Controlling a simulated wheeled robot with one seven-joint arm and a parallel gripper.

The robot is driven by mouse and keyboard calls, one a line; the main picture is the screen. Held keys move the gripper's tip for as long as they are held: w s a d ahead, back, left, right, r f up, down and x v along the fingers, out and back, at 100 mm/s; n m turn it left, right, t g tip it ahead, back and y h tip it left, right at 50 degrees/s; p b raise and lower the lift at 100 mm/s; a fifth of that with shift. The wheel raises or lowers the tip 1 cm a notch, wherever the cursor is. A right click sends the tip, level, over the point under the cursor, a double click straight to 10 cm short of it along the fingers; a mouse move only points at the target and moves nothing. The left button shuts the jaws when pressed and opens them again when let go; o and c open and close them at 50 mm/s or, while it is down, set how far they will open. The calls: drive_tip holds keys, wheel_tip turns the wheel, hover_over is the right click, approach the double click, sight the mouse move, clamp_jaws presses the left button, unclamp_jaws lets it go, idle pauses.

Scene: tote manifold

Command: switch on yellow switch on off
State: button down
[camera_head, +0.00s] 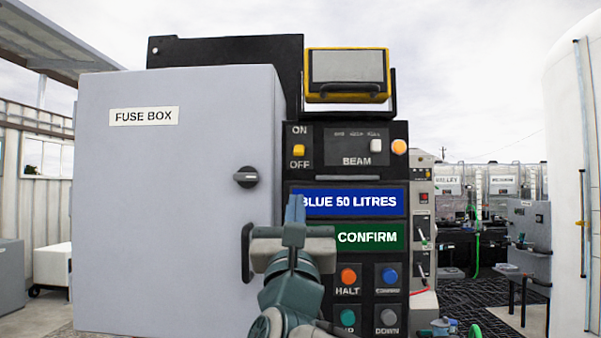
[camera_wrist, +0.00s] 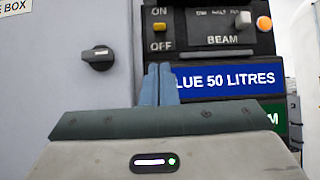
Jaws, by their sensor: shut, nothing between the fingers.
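The yellow switch (camera_head: 299,150) sits on the black control panel between the printed words ON above and OFF below. Its yellow part is low, close to the word OFF. The switch also shows in the wrist view (camera_wrist: 160,27), above my fingertips. My gripper (camera_head: 295,205) is shut and empty, with its blue fingers together, below the switch and in front of the left end of the blue display. In the wrist view my gripper (camera_wrist: 159,68) points up at the panel, its tips apart from the switch in the picture. The gap in depth is hard to tell.
A grey fuse box (camera_head: 170,220) with a black knob (camera_head: 246,177) stands left of the panel. The panel also holds a BEAM selector (camera_head: 376,145), an orange lamp (camera_head: 399,147), a blue display (camera_head: 375,202), a green CONFIRM display (camera_head: 370,237) and several buttons below.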

sight(299, 150)
drive_tip(key=shift+r, duration=0.1)
drive_tip(key=p+x, duration=0.5)
drive_tip(key=x, duration=0.5)
drive_tip(key=shift+s, duration=0.1)
drive_tip(key=shift+d+r, duration=0.1)
drive_tip(key=shift+r, duration=0.05)
idle(0.4)
